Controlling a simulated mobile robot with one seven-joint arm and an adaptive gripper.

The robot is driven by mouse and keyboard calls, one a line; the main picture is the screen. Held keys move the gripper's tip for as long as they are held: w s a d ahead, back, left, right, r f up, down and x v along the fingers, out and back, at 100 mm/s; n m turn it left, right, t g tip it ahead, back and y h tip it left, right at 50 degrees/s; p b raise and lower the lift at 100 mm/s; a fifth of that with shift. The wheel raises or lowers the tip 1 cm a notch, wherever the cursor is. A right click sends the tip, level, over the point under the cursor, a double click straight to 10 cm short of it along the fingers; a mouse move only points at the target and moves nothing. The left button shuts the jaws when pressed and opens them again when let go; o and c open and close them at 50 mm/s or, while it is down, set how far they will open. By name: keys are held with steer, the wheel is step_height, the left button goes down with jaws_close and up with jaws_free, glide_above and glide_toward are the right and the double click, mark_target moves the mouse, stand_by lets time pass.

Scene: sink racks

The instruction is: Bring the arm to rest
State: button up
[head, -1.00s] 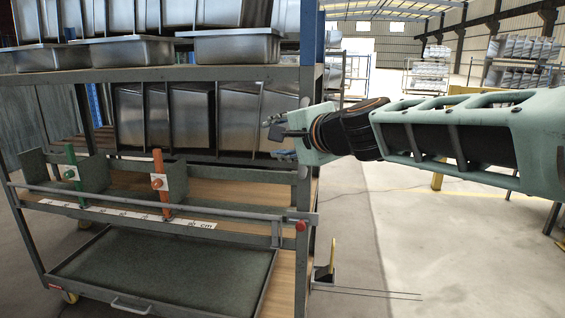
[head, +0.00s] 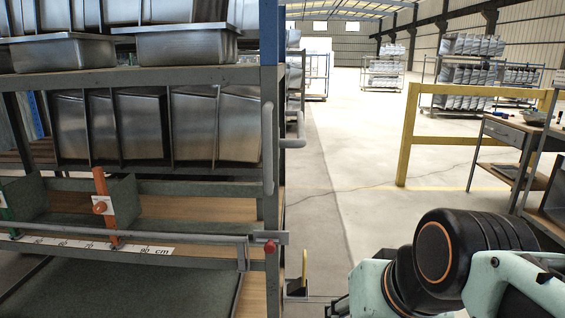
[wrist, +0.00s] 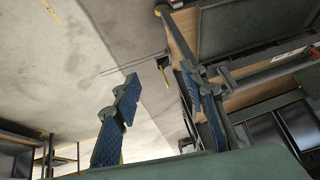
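My arm (head: 470,255), mint green with black joints, is folded low at the bottom right of the head view. Its end is mostly cut off by the lower edge there. In the wrist view my gripper (wrist: 160,79) shows two blue-padded fingers spread apart with nothing between them. It is open and empty. Behind the fingers are bare concrete floor and the rack's lower corner, and the fingers appear clear of both.
A rack (head: 180,77) with several steel sinks (head: 132,125) fills the left. A yellow rail (head: 408,135) and a workbench (head: 515,135) stand at the right. More racks (head: 468,75) are far back. Open floor (head: 350,190) lies between.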

step_height(320, 180, up, 34)
steer(key=s+d+h+p, duration=0.1)
steer(key=d+p, duration=0.1)
steer(key=p, duration=3.3)
steer(key=shift+s+d+f+g, duration=0.25)
steer(key=shift+s+d+g, duration=0.05)
steer(key=shift+d, duration=0.1)
steer(key=shift+c, duration=1.4)
steer(key=shift+a, duration=0.1)
steer(key=shift+a, duration=0.1)
